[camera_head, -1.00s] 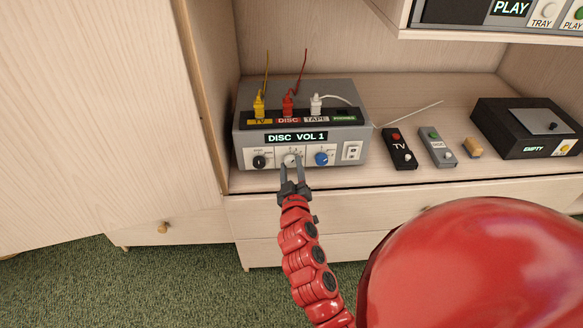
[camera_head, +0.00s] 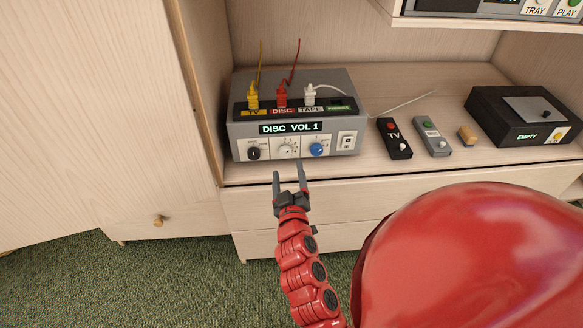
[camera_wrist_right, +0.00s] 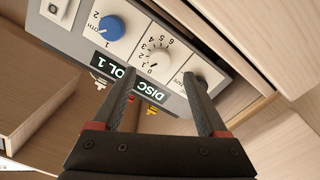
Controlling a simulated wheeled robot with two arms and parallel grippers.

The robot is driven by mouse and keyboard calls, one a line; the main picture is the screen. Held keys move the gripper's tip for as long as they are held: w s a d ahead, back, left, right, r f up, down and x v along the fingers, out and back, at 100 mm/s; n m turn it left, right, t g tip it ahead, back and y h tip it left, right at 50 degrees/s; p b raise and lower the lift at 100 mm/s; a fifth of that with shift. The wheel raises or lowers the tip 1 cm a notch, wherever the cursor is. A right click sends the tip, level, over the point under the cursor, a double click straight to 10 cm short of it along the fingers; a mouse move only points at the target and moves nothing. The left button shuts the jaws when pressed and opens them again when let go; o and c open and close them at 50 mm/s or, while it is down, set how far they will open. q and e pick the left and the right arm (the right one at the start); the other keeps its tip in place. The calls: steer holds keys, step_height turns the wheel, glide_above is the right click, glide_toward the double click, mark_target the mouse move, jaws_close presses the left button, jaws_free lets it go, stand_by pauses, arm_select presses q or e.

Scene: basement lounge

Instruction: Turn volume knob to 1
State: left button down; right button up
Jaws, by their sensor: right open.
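The grey amplifier box (camera_head: 240,131) stands on the shelf, and its display (camera_head: 291,128) reads "DISC VOL 1". The white volume knob (camera_head: 286,151) is in the middle of its front, between a black knob (camera_head: 253,153) and a blue knob (camera_head: 318,150). In the right wrist view the white knob (camera_wrist_right: 158,57) shows with a numbered dial around it. My right gripper (camera_head: 288,172) is open and empty, in front of and below the volume knob, apart from it. In the wrist view its fingers (camera_wrist_right: 160,105) point toward the panel. My left gripper is not in view.
Yellow, red and white plugs (camera_head: 281,95) stand on the amplifier's top. To its right lie a black TV remote (camera_head: 394,140), a grey remote (camera_head: 432,137), a small tan block (camera_head: 467,135) and a black box (camera_head: 520,118) reading "EMPTY". An upper shelf overhangs at top right.

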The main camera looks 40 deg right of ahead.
steer(key=p+v, duration=0.1)
steer(key=v, duration=1)
steer(key=shift+s+a+p, duration=0.2)
steer(key=shift+a+p, duration=0.05)
steer(key=shift+p, duration=0.05)
steer(key=shift+f, duration=0.1)
